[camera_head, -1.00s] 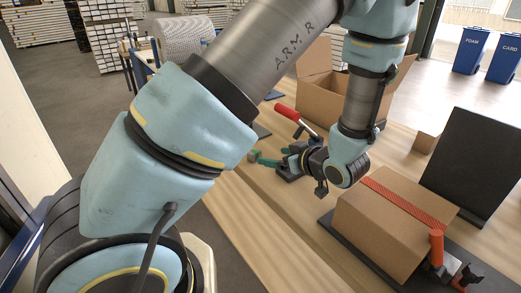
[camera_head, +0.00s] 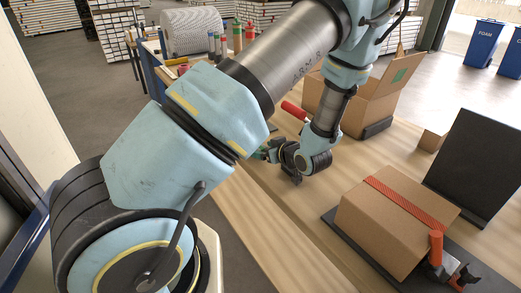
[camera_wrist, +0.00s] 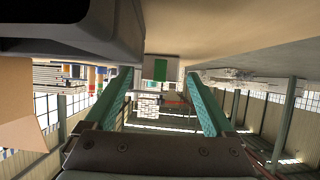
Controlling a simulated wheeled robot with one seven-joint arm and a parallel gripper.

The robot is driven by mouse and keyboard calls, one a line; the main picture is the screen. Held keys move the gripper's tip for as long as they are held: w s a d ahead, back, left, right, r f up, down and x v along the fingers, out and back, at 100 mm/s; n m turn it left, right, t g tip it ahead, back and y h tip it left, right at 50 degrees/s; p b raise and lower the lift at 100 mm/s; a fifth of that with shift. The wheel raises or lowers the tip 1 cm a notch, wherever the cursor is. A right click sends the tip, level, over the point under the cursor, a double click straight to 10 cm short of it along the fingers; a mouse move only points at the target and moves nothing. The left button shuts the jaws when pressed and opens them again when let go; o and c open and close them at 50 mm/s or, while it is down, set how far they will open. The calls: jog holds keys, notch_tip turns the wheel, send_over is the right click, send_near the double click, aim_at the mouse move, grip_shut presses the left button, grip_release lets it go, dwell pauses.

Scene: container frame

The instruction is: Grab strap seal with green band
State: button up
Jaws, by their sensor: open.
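In the wrist view a small pale piece with a green band (camera_wrist: 160,70), which looks like the strap seal, shows between the tips of my gripper (camera_wrist: 158,76). The two teal fingers stand apart on either side of it, and a gap shows on each side. I cannot tell how far ahead of the tips it lies. In the head view my gripper (camera_head: 264,152) is low over the bench's left edge, partly hidden by my arm. The seal cannot be made out there.
A red-handled tool (camera_head: 293,110) lies just beyond my wrist. An open carton (camera_head: 340,108) stands behind it. A closed carton with a red strap (camera_head: 375,222) sits on the right beside an upright black panel (camera_head: 476,165). Bare wooden bench (camera_head: 285,225) lies in front.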

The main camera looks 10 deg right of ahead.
grip_shut()
dwell(0.7)
jog(key=shift+r, duration=0.15)
